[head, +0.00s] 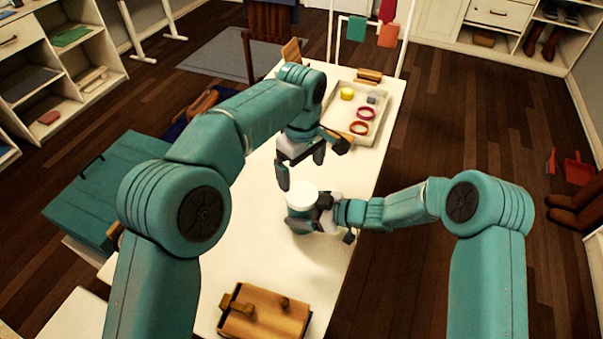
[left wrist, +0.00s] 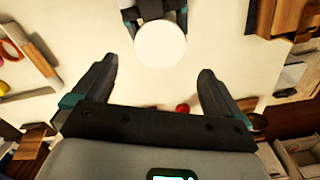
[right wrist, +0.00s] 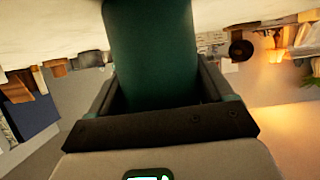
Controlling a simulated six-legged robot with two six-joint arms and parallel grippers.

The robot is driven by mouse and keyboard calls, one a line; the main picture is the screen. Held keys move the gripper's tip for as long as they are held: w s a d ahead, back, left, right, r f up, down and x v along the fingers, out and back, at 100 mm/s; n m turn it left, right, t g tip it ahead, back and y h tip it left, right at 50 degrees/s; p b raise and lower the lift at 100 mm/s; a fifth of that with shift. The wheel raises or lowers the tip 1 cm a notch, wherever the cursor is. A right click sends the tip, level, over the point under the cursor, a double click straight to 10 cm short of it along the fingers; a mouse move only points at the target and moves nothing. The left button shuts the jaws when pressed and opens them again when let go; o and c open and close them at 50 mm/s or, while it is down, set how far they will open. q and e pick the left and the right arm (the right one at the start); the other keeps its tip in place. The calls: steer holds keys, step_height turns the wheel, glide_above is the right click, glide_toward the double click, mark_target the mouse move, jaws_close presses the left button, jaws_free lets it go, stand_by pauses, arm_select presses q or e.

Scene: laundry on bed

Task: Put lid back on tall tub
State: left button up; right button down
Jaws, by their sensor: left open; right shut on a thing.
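The tall tub is a teal cylinder (right wrist: 150,50) in the right wrist view. My right gripper (right wrist: 155,95) is shut around its side. In the head view a white round top, which looks like the lid (head: 301,192), covers the tub; it also shows as a plain white disc in the left wrist view (left wrist: 160,45). I cannot tell how firmly it sits. My left gripper (head: 300,166) is open and empty, just beyond and above the tub. In the left wrist view the white disc lies ahead of its open fingers (left wrist: 158,85), apart from them.
A pale tray (head: 345,141) with rings and small blocks lies at the table's far end. A wooden box (head: 265,313) with knobs lies at the near end. A small red thing (left wrist: 183,108) is on the table. The white table (head: 330,262) is bare around the tub.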

mark_target(302, 193)
arm_select(q)
steer(key=shift+f, duration=4.05)
steer(key=c, duration=1)
steer(key=shift+c, duration=0.2)
steer(key=m, duration=0.3)
